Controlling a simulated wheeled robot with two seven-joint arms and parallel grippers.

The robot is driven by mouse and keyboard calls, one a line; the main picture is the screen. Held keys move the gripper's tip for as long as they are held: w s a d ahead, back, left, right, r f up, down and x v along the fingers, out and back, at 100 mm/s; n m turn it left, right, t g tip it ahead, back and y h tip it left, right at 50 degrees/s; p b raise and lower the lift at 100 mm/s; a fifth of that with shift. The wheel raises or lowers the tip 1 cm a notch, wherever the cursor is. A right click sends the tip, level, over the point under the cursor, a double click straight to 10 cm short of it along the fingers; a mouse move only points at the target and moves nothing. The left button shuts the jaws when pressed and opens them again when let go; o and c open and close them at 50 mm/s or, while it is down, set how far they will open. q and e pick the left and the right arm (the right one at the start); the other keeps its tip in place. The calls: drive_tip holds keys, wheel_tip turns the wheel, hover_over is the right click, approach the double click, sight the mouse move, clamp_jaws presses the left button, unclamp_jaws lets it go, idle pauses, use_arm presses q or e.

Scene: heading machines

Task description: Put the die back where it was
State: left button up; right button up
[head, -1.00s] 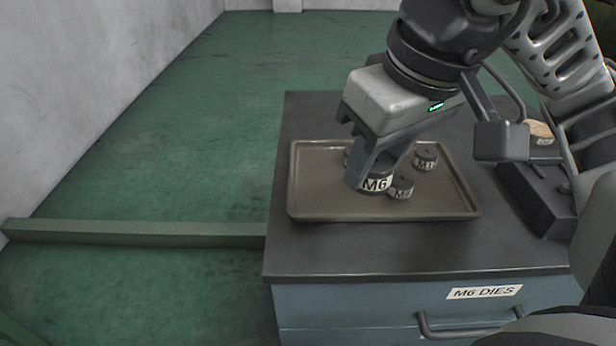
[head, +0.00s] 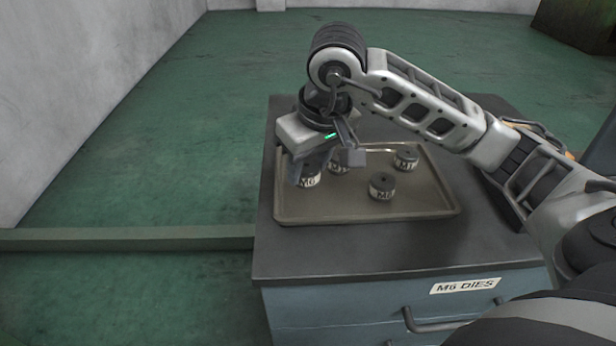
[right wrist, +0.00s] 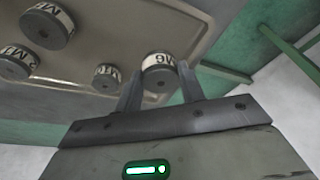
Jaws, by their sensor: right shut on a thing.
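My right gripper (head: 307,178) is shut on a dark round die with a white M6 label (head: 309,181), over the left part of the shallow brown tray (head: 340,208). In the right wrist view the M6 die (right wrist: 158,74) sits between the two fingertips. I cannot tell whether its underside touches the tray. Three other labelled dies stand in the tray: one just right of the held die (head: 339,166), partly covered by the gripper, one at the back right (head: 405,161), and one in the middle (head: 382,187). My left gripper is not in view.
The tray lies on the dark top of a blue drawer cabinet (head: 330,257) labelled M6 DIES (head: 465,286). My right arm crosses over the cabinet's right side. The tray's front left is clear. A green beam (head: 125,239) lies on the floor at left.

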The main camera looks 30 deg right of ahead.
sight(308, 180)
drive_tip(key=x, duration=0.3)
drive_tip(key=shift+s+d+f, duration=0.1)
drive_tip(key=shift+s+f, duration=0.05)
drive_tip(key=shift+s, duration=0.1)
drive_tip(key=shift+f, duration=0.35)
drive_tip(key=o, duration=1.3)
drive_tip(key=shift+r, duration=0.1)
drive_tip(key=shift+c, duration=0.2)
drive_tip(key=shift+r, duration=0.1)
